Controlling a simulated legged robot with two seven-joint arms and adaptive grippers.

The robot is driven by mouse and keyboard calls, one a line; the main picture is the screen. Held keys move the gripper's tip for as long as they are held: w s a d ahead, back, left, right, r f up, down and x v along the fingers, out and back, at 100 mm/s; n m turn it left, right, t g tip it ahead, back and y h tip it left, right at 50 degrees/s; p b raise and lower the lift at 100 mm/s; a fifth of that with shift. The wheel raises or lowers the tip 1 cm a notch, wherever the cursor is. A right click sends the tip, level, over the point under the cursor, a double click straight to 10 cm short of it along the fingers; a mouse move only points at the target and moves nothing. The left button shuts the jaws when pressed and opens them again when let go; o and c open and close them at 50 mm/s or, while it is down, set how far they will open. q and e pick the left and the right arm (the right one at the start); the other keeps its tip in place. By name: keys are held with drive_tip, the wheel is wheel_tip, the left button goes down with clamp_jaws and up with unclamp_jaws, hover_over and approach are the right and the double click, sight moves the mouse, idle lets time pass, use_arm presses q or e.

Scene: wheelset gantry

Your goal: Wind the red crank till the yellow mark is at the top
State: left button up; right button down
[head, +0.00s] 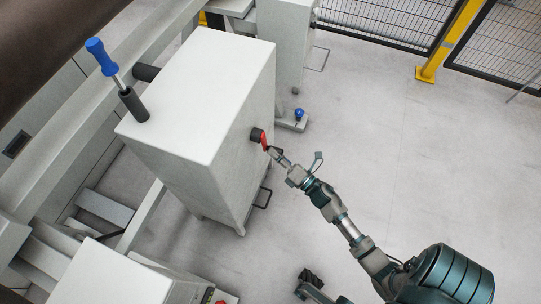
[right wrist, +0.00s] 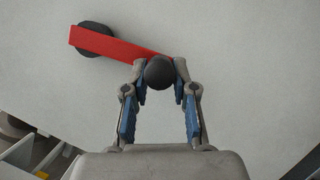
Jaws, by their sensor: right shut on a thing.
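The red crank (head: 264,142) is on the side face of a pale grey box-shaped housing (head: 215,75). In the right wrist view the red crank arm (right wrist: 120,46) runs from a dark round hub (right wrist: 90,43) at upper left, slanting down to the right to a black knob (right wrist: 159,73). My right gripper (head: 276,153) is at the knob end of the crank. In the right wrist view its fingers (right wrist: 160,75) are shut on the knob, one on each side. I see no yellow mark in either view.
A blue-handled lever (head: 103,58) stands on the housing's top left. A handle loop (head: 263,198) sticks out low on its side. A blue knob (head: 299,114) sits on a low foot behind. Open grey floor (head: 380,130) lies right, with a yellow post (head: 450,40) and mesh fence beyond.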

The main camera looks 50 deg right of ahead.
drive_tip(key=shift+s+a+f+n, duration=0.1)
drive_tip(key=shift+a+f+n, duration=0.2)
drive_tip(key=shift+a, duration=0.25)
drive_tip(key=c, duration=1.2)
unclamp_jaws()
drive_tip(key=shift+r, duration=0.1)
drive_tip(key=shift+o, duration=1.4)
drive_tip(key=shift+a+r, duration=0.1)
drive_tip(key=shift+r, duration=0.15)
drive_tip(key=v, duration=1.2)
